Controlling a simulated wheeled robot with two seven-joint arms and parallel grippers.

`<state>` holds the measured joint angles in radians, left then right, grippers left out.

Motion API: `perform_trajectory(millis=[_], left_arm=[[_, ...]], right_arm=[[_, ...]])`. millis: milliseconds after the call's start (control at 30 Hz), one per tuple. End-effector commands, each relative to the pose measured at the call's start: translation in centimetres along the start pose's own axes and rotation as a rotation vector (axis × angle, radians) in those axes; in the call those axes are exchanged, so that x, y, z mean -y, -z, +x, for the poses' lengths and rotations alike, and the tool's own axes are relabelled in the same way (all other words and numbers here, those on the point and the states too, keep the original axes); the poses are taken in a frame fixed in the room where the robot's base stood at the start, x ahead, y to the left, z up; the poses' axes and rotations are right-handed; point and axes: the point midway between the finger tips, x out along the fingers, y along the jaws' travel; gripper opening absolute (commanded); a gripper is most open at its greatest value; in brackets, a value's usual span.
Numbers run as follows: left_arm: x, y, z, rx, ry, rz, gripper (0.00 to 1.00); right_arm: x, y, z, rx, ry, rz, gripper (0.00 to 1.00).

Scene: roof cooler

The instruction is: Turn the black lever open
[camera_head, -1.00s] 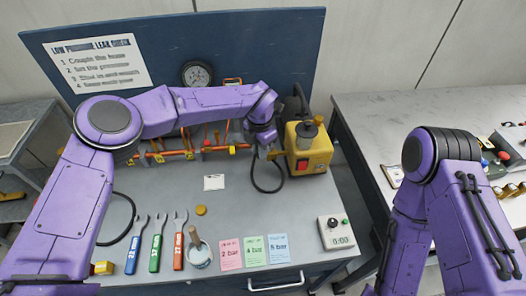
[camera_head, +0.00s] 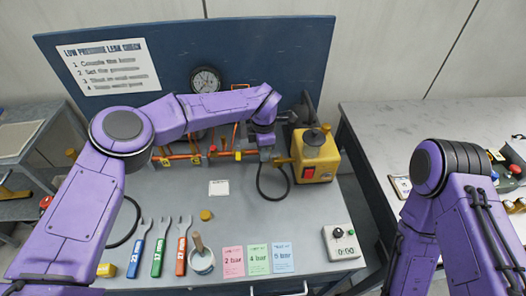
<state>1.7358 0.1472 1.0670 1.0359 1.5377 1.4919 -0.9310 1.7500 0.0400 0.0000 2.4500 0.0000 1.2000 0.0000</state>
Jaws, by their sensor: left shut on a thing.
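My left gripper (camera_head: 266,152) reaches down at the right end of the orange pipe assembly (camera_head: 215,154), just left of the yellow box. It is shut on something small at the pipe. The fingers and wrist cover the spot, so the black lever does not show clearly; what is held appears to be that lever. I cannot read the lever's angle. My right arm stands at the right of the view, and its gripper is out of the picture.
The yellow box (camera_head: 315,158) with a red switch stands close right of my left gripper, with a black hose (camera_head: 272,196) below. A gauge (camera_head: 205,81) is behind. Wrenches (camera_head: 160,247), a pot (camera_head: 201,260), coloured cards (camera_head: 257,259) and a timer (camera_head: 341,243) lie in front.

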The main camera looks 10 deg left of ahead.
Motion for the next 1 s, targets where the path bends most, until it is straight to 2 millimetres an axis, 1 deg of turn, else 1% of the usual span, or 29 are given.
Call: perform_trajectory(millis=[267,300,367,633,733,833,1000], left_arm=[[0.2,-0.2,0.2,0.002,0.004,0.005,0.0],[0.3,-0.2,0.2,0.002,0.004,0.005,0.25],[0.2,-0.2,0.2,0.001,0.004,0.005,0.45],[0.1,0.0,0.1,0.001,0.002,0.0,0.45],[0.0,0.0,-0.6,0.002,0.0,-0.001,0.45],[0.0,-0.1,-2.3,0.002,-0.002,0.0,0.45],[0.0,-0.3,-6.5,0.002,-0.001,0.002,0.45]], right_arm=[[0.0,0.0,0.0,0.0,0.0,0.0,0.43],[0.0,0.0,0.0,0.0,0.0,0.0,0.43],[0.0,0.0,0.0,0.0,0.0,0.0,0.43],[0.0,0.0,0.0,0.0,0.0,0.0,0.43],[0.0,-0.2,0.4,0.0,0.0,0.0,0.43],[0.1,-0.5,1.2,0.0,0.0,0.0,0.43],[0.2,-1.0,2.4,0.0,0.0,0.0,0.43]])
